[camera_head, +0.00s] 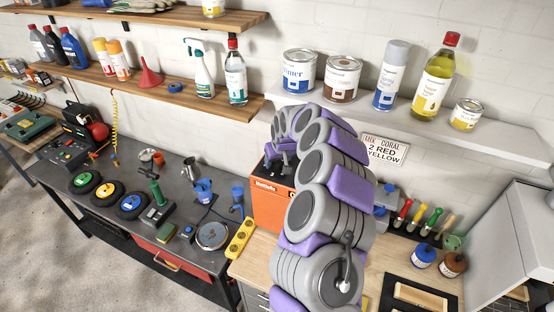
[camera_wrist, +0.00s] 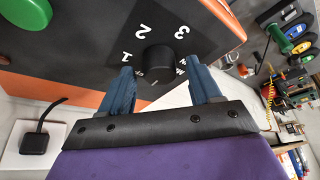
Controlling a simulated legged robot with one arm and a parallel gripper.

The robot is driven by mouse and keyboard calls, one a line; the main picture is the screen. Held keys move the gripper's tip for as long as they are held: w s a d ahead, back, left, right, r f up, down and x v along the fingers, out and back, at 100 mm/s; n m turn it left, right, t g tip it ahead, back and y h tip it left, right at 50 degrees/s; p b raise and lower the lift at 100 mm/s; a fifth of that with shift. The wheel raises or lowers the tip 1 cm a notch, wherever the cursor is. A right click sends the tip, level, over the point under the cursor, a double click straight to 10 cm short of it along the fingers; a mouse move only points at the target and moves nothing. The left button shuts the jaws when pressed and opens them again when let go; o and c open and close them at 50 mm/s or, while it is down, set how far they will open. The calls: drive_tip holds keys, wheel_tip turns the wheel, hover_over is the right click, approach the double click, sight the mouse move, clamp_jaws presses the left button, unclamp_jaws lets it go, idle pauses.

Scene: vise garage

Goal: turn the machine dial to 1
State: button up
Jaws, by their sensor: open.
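The machine dial (camera_wrist: 159,60) is a round black knob on a dark panel, in the wrist view. White numerals 1, 2 and 3 are printed around it, with 1 at its left, 2 above and 3 at the upper right. Which mark the dial points to is unclear. My gripper (camera_wrist: 161,70) is open, its two blue fingers on either side of the dial's near part. I cannot tell whether they touch it. The orange machine (camera_head: 268,207) shows in the head view, partly hidden by my arm; its dial cannot be made out there.
A green button (camera_wrist: 25,12) is on the machine's panel. A yellow power strip (camera_head: 240,238) lies left of the machine, near the dark workbench (camera_head: 105,205) with wheels and tools. A shelf (camera_head: 505,130) with cans and bottles runs above.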

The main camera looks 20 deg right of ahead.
drive_tip(key=shift+c, duration=0.4)
drive_tip(key=c, duration=0.9)
drive_tip(key=shift+c, duration=0.2)
drive_tip(key=shift+m+b, duration=0.3)
drive_tip(key=shift+b, duration=0.05)
drive_tip(key=m+b, duration=0.1)
drive_tip(key=b, duration=0.1)
drive_tip(key=m+h+b, duration=0.1)
drive_tip(key=b, duration=0.1)
drive_tip(key=shift+f+m, duration=0.3)
drive_tip(key=m+b, duration=0.1)
drive_tip(key=b, duration=0.2)
drive_tip(key=m+h+b, duration=0.1)
drive_tip(key=m+b, duration=0.1)
drive_tip(key=b, duration=0.1)
drive_tip(key=shift+w+a+m+g+h, duration=0.15)
drive_tip(key=shift+m+g+h, duration=0.15)
drive_tip(key=m+g+h+b, duration=0.1)
drive_tip(key=m+b, duration=0.2)
drive_tip(key=b, duration=0.2)
drive_tip(key=shift+a+r+m, duration=0.1)
drive_tip(key=shift+m, duration=0.2)
drive_tip(key=shift+r+m+b, duration=0.2)
drive_tip(key=shift+m+b, duration=0.5)
drive_tip(key=shift+b, duration=0.1)
drive_tip(key=shift+g, duration=0.3)
